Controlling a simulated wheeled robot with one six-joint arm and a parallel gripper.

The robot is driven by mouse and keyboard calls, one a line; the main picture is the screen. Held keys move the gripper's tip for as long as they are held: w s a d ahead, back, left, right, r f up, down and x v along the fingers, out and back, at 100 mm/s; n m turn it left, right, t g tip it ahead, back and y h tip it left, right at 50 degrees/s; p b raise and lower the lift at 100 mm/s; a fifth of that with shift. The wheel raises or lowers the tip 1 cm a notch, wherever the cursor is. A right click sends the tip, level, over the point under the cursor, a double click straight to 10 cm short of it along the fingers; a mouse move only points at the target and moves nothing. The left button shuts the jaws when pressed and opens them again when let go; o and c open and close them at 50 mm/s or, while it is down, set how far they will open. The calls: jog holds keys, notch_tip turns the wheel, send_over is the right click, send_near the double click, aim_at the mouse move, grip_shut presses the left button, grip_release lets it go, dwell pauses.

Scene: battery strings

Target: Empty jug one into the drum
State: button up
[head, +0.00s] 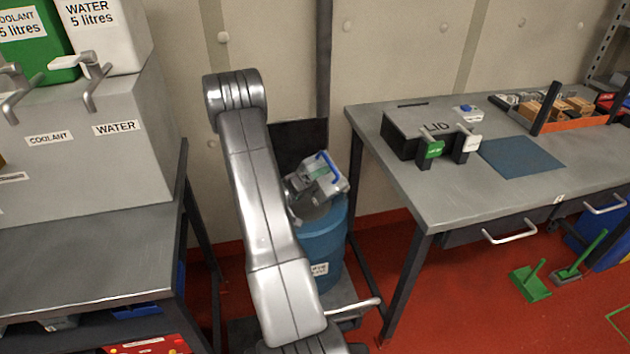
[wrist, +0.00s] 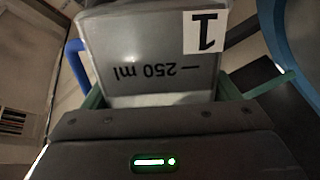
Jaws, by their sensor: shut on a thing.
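Jug one (head: 334,187) is a grey translucent jug with a blue handle, tipped over above the blue drum (head: 325,245) in the head view. In the wrist view the jug (wrist: 150,45) fills the top middle, with its "1" label and "250 ml" mark upside down. My gripper (head: 312,178) is shut on the jug, with green fingers on both sides of it in the wrist view (wrist: 160,98). A blue curved edge, likely the drum rim, shows at the wrist view's right. The jug's mouth and any liquid are hidden.
A workbench (head: 470,192) on the right holds a black box marked LID (head: 415,125), a blue mat (head: 520,157) and an orange tray. A grey cabinet (head: 90,150) with coolant and water taps stands on the left. A green dustpan (head: 530,285) lies on the red floor.

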aim_at(304, 167)
jog(key=shift+w+a+r+n+p, duration=0.15)
jog(key=shift+r+n+p, duration=0.45)
jog(key=shift+p, duration=0.3)
dwell(0.8)
jog(key=shift+r+n+p, duration=0.2)
jog(key=shift+n+p, duration=0.2)
jog(key=shift+p, duration=0.05)
jog(key=shift+w+a+r+n+p, duration=0.1)
jog(key=shift+w+r+n+p, duration=0.15)
jog(key=shift+n+p, duration=0.35)
dwell(0.7)
jog(key=shift+r, duration=0.15)
jog(key=shift+r+p, duration=0.1)
jog(key=shift+p, duration=0.35)
jog(key=shift+w+a+r+n, duration=0.1)
jog(key=shift+w+n, duration=0.05)
jog(key=shift+n, duration=0.25)
dwell(0.5)
jog(key=shift+w+a+r+n+p, duration=0.15)
jog(key=shift+r+n+p, duration=0.15)
jog(key=shift+n+p, duration=0.35)
jog(key=shift+w+a+r+p, duration=0.1)
jog(key=shift+r+p, duration=0.05)
jog(key=shift+p, duration=0.3)
dwell(0.5)
jog(key=shift+w+a+r+n+p, duration=0.15)
jog(key=shift+w+r+n+p, duration=0.1)
jog(key=shift+n+p, duration=0.35)
